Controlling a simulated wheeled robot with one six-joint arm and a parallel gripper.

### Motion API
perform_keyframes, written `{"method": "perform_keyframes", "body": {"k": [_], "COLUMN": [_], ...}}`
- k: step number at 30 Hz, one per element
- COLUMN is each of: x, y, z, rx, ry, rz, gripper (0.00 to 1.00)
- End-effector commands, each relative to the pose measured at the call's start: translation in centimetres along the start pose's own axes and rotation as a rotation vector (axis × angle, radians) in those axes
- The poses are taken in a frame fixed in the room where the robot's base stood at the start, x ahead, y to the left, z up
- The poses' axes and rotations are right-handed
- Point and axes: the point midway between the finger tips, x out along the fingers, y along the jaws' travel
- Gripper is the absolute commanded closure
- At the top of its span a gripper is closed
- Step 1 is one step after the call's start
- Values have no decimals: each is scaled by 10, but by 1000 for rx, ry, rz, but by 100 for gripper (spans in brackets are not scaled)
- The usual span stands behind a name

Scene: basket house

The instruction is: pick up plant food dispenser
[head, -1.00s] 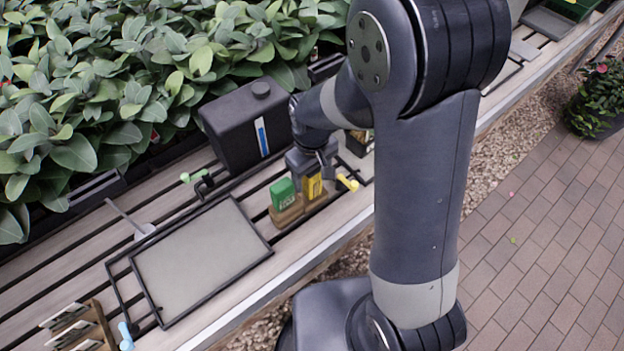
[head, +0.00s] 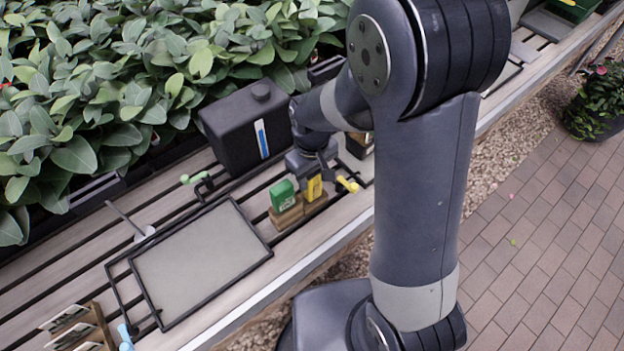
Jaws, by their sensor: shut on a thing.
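My gripper (head: 309,171) points down over the slatted bench, in the middle of the head view. It is shut on a small yellow box (head: 314,188), which looks like the plant food dispenser. The box is upright at a wooden holder (head: 315,206); I cannot tell whether it still touches it. A similar green box (head: 283,196) stands in the holder just left of the gripper. The fingertips and the top of the yellow box are partly hidden by my wrist.
A black canister (head: 240,130) stands behind and left of the gripper. A yellow-handled item (head: 347,184) lies close on the right. A black-framed grey tray (head: 203,262) covers the bench to the left. Leafy plants (head: 130,80) line the back. Brick paving (head: 540,240) lies right.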

Motion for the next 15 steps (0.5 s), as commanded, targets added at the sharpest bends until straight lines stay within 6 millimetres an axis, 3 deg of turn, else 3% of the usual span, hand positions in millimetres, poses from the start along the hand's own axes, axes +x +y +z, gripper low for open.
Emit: {"method": "perform_keyframes", "body": {"k": [5, 15], "x": [-11, -75], "y": [0, 0], "z": [-1, -1], "rx": [0, 0], "ry": [4, 6], "rz": [1, 2], "gripper": [87, 87]}}
